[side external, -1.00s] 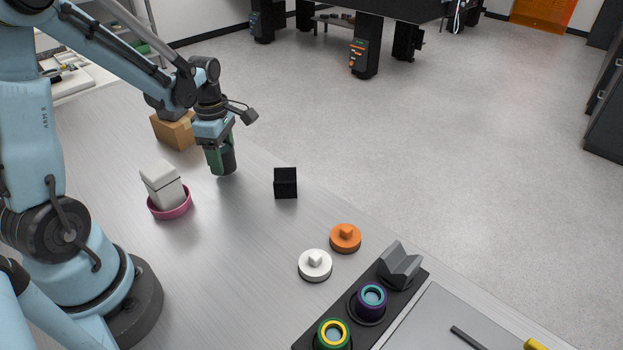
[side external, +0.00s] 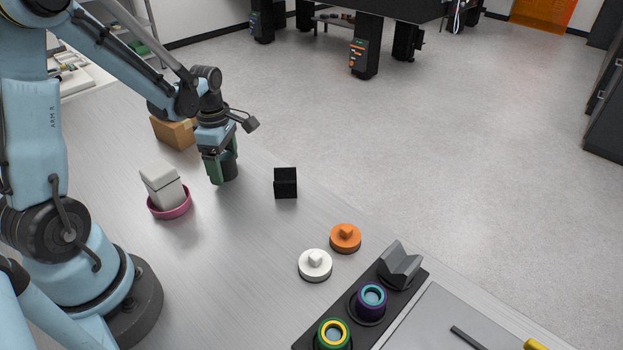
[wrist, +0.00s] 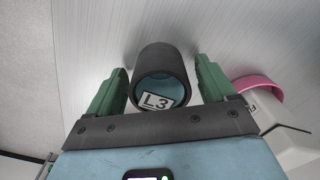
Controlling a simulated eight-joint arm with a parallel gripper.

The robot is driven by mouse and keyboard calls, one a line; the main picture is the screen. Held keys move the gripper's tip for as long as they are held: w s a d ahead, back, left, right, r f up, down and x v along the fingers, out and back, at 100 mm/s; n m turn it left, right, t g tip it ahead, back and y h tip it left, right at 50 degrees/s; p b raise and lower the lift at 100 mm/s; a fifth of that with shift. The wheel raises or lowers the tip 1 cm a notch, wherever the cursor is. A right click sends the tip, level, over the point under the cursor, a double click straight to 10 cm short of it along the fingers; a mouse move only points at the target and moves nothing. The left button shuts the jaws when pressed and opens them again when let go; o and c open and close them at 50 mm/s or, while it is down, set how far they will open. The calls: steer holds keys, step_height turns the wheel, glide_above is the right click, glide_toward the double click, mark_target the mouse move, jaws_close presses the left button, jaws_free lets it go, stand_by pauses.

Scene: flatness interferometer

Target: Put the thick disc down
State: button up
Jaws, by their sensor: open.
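The thick disc (side external: 230,170) is a dark, short cylinder standing on the metal table. In the wrist view the disc (wrist: 166,62) shows a black rim and a blue end face with an "L3" label. My gripper (side external: 223,172) has its green fingers spread on either side of the disc. In the wrist view, gaps show between the disc and both fingers of my gripper (wrist: 161,78). The disc's underside is hidden.
A pink dish (side external: 170,213) holding a white box (side external: 162,184) is left of my gripper. A black cube (side external: 285,183) is to the right, a cardboard box (side external: 174,132) behind. Orange (side external: 345,239) and white (side external: 315,266) knobbed discs lie nearer the black rack (side external: 393,295).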

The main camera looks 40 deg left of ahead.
steer(key=shift+r, duration=0.1)
step_height(320, 180, up, 12)
steer(key=shift+f, duration=0.2)
steer(key=s+d+m+t, duration=0.1)
steer(key=d+m+t, duration=0.2)
steer(key=d+m, duration=0.4)
steer(key=s+d+r+m+t, duration=0.1)
steer(key=d+m+t, duration=0.3)
steer(key=m, duration=1.3)
steer(key=shift+s+d+r+m, duration=0.15)
steer(key=shift+s+d+m, duration=0.4)
steer(key=shift+d, duration=1.25)
steer(key=shift+s, duration=0.1)
